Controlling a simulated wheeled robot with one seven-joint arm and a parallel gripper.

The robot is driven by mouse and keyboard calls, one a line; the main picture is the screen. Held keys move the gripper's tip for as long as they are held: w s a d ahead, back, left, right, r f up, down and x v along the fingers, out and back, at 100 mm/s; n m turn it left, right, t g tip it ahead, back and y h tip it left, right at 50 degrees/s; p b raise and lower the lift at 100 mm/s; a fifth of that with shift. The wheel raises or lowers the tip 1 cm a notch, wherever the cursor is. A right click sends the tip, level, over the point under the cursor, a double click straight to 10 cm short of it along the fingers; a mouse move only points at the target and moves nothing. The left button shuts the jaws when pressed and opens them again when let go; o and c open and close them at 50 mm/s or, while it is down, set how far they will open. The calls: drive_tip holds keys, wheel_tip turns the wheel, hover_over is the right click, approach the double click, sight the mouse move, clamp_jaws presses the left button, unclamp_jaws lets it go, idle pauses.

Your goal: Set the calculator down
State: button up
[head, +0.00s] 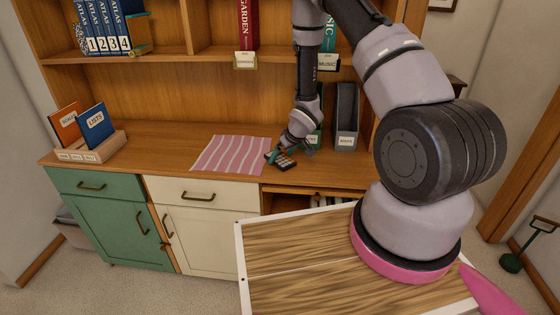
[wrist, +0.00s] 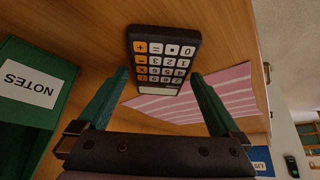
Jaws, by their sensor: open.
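The dark calculator (head: 286,161) has pale and orange keys and rests on the wooden desk top by the right edge of the pink striped mat (head: 230,155). In the wrist view the calculator (wrist: 163,60) lies face up, its display end towards my gripper (wrist: 160,77). The green fingers are spread wide, one on each side of that end, with visible gaps and no contact. The mat (wrist: 215,92) shows behind the right finger; whether the calculator overlaps its edge is unclear. In the head view my gripper (head: 290,153) is low over the desk, partly hiding the calculator.
A green box labelled NOTES (wrist: 30,82) stands close beside my gripper. A grey file holder (head: 346,118) is right of it. A wooden holder (head: 92,152) with books stands at the desk's left. Shelves with books (head: 104,28) are above.

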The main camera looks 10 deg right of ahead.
drive_tip(key=shift+w+f, duration=0.2)
drive_tip(key=shift+f, duration=0.1)
drive_tip(key=shift+a+r, duration=0.1)
drive_tip(key=c, duration=1.3)
